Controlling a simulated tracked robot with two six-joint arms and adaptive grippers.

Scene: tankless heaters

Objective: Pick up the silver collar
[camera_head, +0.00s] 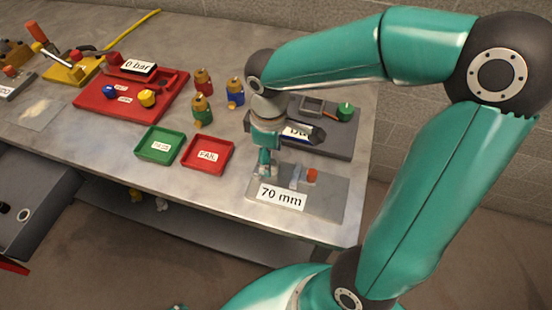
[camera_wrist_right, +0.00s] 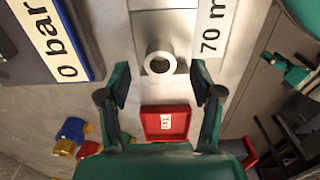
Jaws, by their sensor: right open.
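The silver collar (camera_wrist_right: 160,63) shows in the right wrist view as a pale metal ring with a dark hole. It lies ahead of my right gripper (camera_wrist_right: 160,92), roughly centred between the two fingers. The fingers are spread and nothing is held. In the head view my right gripper (camera_head: 265,170) hangs low over the left end of the grey plate (camera_head: 330,200), pointing down, and largely hides the collar. A small teal part at the bottom edge of the head view may be my left gripper; its jaws cannot be made out.
A red FAIL tray (camera_head: 208,155) and a green tray (camera_head: 160,146) sit left of the gripper. A grey gauge panel (camera_head: 345,142) lies behind it. A 70 mm label (camera_head: 282,195) and an orange block (camera_head: 311,175) are on the plate. Several coloured fittings stand farther back.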

